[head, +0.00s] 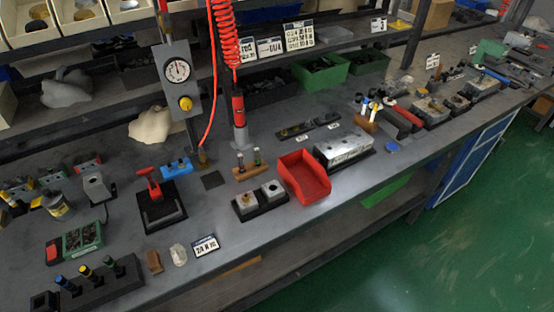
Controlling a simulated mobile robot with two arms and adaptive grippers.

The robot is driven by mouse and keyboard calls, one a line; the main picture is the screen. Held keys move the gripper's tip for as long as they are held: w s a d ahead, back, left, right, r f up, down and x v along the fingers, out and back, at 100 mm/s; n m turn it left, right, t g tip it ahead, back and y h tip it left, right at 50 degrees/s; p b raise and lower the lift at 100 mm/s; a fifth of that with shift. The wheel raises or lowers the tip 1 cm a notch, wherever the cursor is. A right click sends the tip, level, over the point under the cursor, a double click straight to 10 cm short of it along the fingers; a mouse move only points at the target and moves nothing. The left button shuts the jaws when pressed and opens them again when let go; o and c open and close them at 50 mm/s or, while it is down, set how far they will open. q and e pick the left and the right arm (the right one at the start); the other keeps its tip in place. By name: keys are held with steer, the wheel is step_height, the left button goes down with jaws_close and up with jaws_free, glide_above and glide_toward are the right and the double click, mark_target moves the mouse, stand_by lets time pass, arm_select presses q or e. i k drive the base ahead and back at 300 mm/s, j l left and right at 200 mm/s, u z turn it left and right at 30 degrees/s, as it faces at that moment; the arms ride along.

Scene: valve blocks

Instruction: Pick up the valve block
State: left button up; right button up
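Two small grey square blocks with round tops, which look like valve blocks, sit side by side in a black holder (262,207) near the front middle of the bench. The left block (246,202) has a yellowish top, and the right block (272,188) has a pale one. A larger silver metal block (344,147) lies on a dark base further right, behind the red bin. I cannot tell for certain which one is the valve block. Neither of my grippers is in view.
An open red bin (304,177) stands right of the black holder. A black fixture with a red handle (150,184) stands to the left. A gauge post (178,75) and red coiled hose (224,40) rise behind. Bare grey bench (225,215) lies in front.

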mark_target(272, 190)
steer(key=i+l+u, duration=0.2)
steer(key=u, duration=0.15)
steer(key=i+l+u, duration=0.15)
steer(key=l+u, duration=0.2)
steer(key=i+l+u, duration=0.15)
steer(key=u, duration=0.2)
steer(key=l, duration=0.1)
